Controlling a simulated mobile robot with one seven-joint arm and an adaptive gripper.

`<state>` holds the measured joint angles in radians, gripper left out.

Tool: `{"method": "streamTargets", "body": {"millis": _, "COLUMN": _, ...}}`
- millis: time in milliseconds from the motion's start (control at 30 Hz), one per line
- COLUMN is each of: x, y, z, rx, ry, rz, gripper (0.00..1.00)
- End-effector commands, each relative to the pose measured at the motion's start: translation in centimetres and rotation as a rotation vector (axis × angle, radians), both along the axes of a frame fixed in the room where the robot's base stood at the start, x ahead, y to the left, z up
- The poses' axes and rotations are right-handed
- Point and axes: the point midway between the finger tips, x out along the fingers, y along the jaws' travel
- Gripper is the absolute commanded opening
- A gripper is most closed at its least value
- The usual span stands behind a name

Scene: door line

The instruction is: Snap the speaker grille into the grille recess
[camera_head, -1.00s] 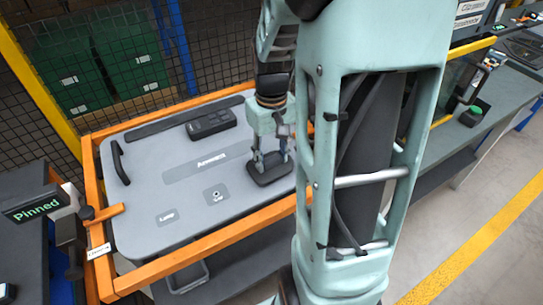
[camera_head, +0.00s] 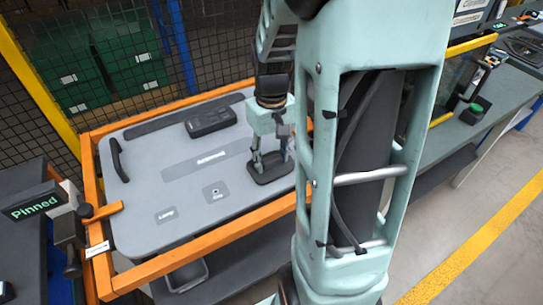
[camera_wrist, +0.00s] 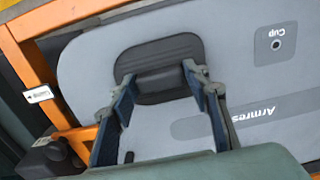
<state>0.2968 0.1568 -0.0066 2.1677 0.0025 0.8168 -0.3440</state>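The speaker grille (camera_wrist: 183,48) seems to be the dark rounded plate with a raised block in its middle. It lies flat at the right part of the grey door panel (camera_head: 150,205) in the head view, where it (camera_head: 272,179) sits under my gripper. My gripper (camera_head: 271,163) points down at it. In the wrist view, the fingertips of my gripper (camera_wrist: 158,74) stand at both ends of the raised block and appear shut on it. The grille recess is not visible, and I cannot tell whether the grille is seated in it.
An orange frame (camera_head: 200,252) surrounds the panel. A black switch module (camera_head: 210,121) and a curved handle (camera_head: 120,160) are on the panel. A "Pinned" sign (camera_head: 34,207) and a dark clamp (camera_head: 68,228) stand at the left. A mesh fence (camera_head: 225,45) rises behind.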

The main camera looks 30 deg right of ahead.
Motion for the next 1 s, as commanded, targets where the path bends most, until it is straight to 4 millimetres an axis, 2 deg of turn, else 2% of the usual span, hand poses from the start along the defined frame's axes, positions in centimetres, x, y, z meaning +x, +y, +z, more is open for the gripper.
{"method": "streamTargets", "body": {"millis": 33, "x": 0.0, "y": 0.0, "z": 0.0, "rx": 0.000, "ry": 0.000, "rz": 0.000, "gripper": 0.52}}
{"method": "streamTargets", "body": {"millis": 100, "x": 0.0, "y": 0.0, "z": 0.0, "rx": 0.000, "ry": 0.000, "rz": 0.000, "gripper": 0.60}}
{"method": "streamTargets", "body": {"millis": 133, "x": 0.0, "y": 0.0, "z": 0.0, "rx": 0.000, "ry": 0.000, "rz": 0.000, "gripper": 0.60}}
{"method": "streamTargets", "body": {"millis": 467, "x": 0.0, "y": 0.0, "z": 0.5, "rx": 0.000, "ry": -0.001, "rz": 0.000, "gripper": 0.60}}
{"method": "streamTargets", "body": {"millis": 567, "x": 0.1, "y": 0.0, "z": 1.7, "rx": -0.001, "ry": -0.004, "rz": 0.000, "gripper": 0.60}}
{"method": "streamTargets", "body": {"millis": 800, "x": 0.1, "y": -0.1, "z": 6.8, "rx": -0.002, "ry": -0.006, "rz": 0.000, "gripper": 0.60}}
{"method": "streamTargets", "body": {"millis": 1000, "x": 0.1, "y": 0.0, "z": 10.4, "rx": -0.001, "ry": -0.004, "rz": 0.000, "gripper": 0.60}}
